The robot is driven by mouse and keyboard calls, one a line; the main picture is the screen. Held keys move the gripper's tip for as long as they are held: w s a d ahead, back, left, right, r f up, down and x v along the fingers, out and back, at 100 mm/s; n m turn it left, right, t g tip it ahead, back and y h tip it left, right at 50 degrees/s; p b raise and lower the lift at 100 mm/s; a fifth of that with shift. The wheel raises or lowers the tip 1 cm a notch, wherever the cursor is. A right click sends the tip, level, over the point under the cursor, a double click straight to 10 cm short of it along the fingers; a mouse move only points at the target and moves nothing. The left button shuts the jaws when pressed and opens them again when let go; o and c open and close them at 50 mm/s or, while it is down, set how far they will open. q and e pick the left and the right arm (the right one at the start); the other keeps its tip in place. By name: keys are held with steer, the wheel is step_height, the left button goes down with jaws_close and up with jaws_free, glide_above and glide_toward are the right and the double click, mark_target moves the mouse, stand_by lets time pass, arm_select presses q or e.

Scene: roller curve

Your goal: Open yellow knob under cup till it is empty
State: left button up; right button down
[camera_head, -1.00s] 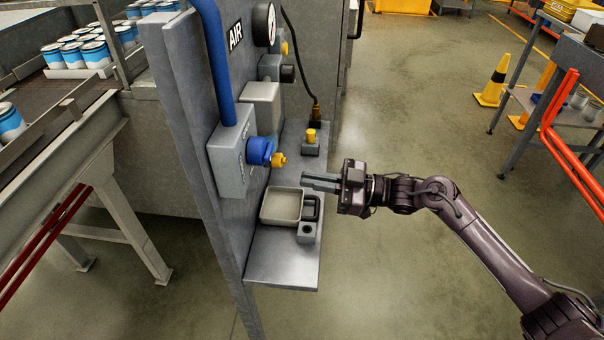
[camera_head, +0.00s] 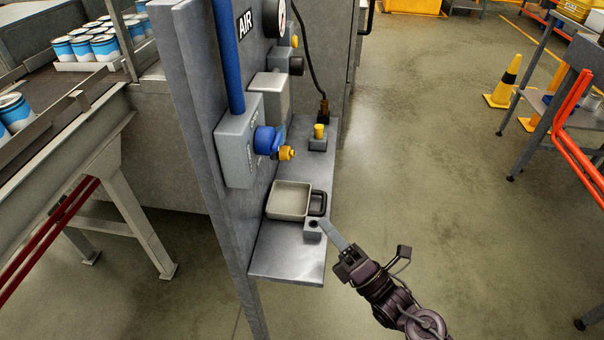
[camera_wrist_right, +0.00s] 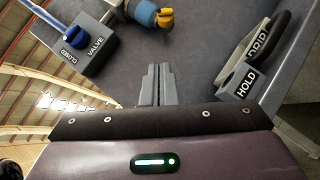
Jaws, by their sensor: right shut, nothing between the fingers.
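A small yellow knob (camera_head: 286,153) sticks out beside a blue handle (camera_head: 267,140) on the grey valve box. In the right wrist view the yellow knob (camera_wrist_right: 165,17) sits at the end of a bluish cup (camera_wrist_right: 143,11), cut off by the top edge. In the head view the cup is mostly hidden behind the blue handle. I cannot tell its fill level. My right gripper (camera_head: 327,231) is shut and empty, pointing up-left near the small block at the shelf's front right. It is apart from the knob. My left gripper is out of view.
A pale drip tray (camera_head: 290,214) with a dark handle lies on the metal shelf (camera_head: 285,262). A small block (camera_head: 312,229) with a hole stands beside it. Another yellow knob (camera_head: 319,131) stands farther back. The panel (camera_head: 205,120) bounds the left; open floor lies right.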

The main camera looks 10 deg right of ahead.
steer(key=p, duration=0.6)
glide_toward(289, 157)
steer(key=a+x, duration=0.1)
steer(key=x, duration=0.4)
steer(key=shift+w+d+r, duration=0.2)
steer(key=shift+w+r, duration=0.1)
steer(key=shift+w, duration=0.2)
steer(key=shift+w, duration=0.1)
